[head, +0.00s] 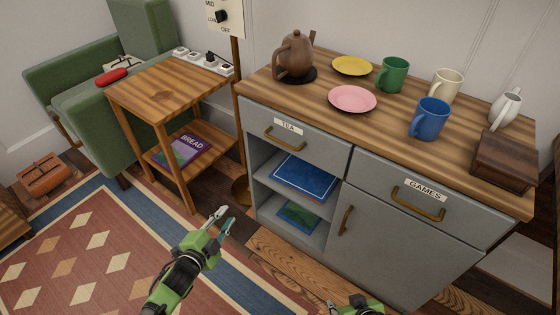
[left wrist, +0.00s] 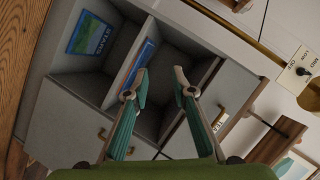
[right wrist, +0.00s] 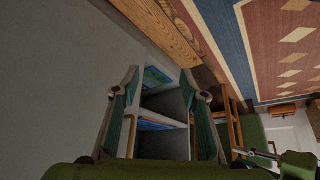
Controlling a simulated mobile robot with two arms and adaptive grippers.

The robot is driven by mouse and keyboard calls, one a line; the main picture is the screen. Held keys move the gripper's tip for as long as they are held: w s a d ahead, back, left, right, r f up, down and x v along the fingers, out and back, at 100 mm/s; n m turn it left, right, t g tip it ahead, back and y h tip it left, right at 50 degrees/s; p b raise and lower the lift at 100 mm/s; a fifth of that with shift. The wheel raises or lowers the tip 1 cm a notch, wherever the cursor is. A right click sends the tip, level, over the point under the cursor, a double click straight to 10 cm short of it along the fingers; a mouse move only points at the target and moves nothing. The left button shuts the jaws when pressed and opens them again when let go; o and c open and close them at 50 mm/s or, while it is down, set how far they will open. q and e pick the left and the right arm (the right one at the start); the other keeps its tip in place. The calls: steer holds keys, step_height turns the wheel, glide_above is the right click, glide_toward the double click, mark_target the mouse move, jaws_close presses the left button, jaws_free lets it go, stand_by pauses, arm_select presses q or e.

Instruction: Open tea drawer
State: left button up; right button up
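The tea drawer (head: 318,152) is the grey upper left drawer of the cabinet in the head view. It carries a TEA label (head: 288,126) and a brass bar handle (head: 285,139). Its front looks flush, so it is shut. My left gripper (head: 224,218) is in front of the cabinet, lower and left of the handle, and apart from it. Its fingers are spread and empty in the left wrist view (left wrist: 161,72). My right gripper (right wrist: 160,72) is also open and empty. In the head view only part of it shows at the bottom edge, before the lower door.
The cabinet top (head: 305,102) holds a teapot (head: 294,57), plates, mugs, a small jug and a wooden box (head: 505,163). Below the tea drawer are open shelves with a blue item (head: 305,178). A games drawer (head: 385,197) is to the right. A wooden side table (head: 165,88) stands left.

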arm_select(q)
steer(key=w+d+r+m+t+h+b, duration=0.25)
steer(key=d+r+m+b, duration=0.2)
steer(key=r, duration=0.35)
steer(key=m+h+b, duration=0.3)
steer(key=m+h, duration=0.2)
glide_toward(280, 141)
steer(key=shift+f+b+x, duration=0.15)
steer(key=shift+b+x, duration=0.35)
steer(key=shift+x, duration=2)
steer(key=shift+f+b+x, duration=0.15)
steer(key=shift+b+x, duration=0.35)
steer(key=shift+x, duration=2.05)
arm_select(e)
steer(key=w+a+r+t+y, duration=0.1)
steer(key=w+r+t, duration=0.3)
steer(key=r, duration=0.7)
steer(key=w+a+r+t+y, duration=0.1)
steer(key=w+r+t, duration=0.3)
steer(key=r, duration=0.7)
steer(key=shift+w+a+t, duration=0.3)
steer(key=shift+w+a, duration=0.6)
arm_select(q)
jaws_close()
